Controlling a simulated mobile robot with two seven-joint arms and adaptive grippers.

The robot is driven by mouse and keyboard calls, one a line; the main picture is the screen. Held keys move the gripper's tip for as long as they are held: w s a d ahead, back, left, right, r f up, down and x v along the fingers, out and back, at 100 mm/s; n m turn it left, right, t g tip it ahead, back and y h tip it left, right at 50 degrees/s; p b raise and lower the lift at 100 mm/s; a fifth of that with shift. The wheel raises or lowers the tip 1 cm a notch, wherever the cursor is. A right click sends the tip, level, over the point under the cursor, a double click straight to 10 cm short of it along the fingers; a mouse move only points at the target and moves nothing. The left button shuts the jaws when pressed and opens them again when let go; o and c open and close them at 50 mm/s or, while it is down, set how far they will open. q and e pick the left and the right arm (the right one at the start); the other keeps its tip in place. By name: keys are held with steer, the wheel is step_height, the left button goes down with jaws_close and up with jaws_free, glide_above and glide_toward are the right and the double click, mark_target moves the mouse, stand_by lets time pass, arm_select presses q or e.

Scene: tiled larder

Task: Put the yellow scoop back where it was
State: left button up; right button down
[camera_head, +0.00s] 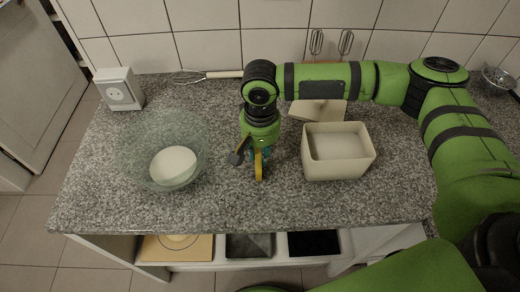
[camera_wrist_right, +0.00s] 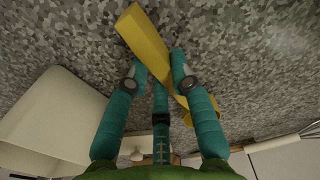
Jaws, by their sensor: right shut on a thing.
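My right gripper (camera_head: 257,155) is over the counter, between the glass bowl and the cream tub. It is shut on the yellow scoop (camera_head: 259,168), which hangs below the fingers. In the right wrist view the scoop (camera_wrist_right: 146,38) runs slantwise between the teal fingers (camera_wrist_right: 158,72), its wide end at the upper left. I cannot tell whether the scoop touches the counter. The open cream tub (camera_head: 338,172) stands just right of the gripper, with pale contents inside. It also shows at the left in the right wrist view (camera_wrist_right: 50,115). My left gripper is out of view.
The glass bowl (camera_head: 140,160) holds a white mound. The tub's lid-like cream piece (camera_head: 318,112) lies behind the tub, partly under my arm. A whisk (camera_head: 205,76) and a white socket box (camera_head: 119,88) are at the back. The counter front (camera_head: 250,210) is clear, above shelf bins.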

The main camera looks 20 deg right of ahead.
steer(key=shift+f, duration=0.35)
steer(key=c, duration=1)
jaws_free()
step_height(320, 180, up, 12)
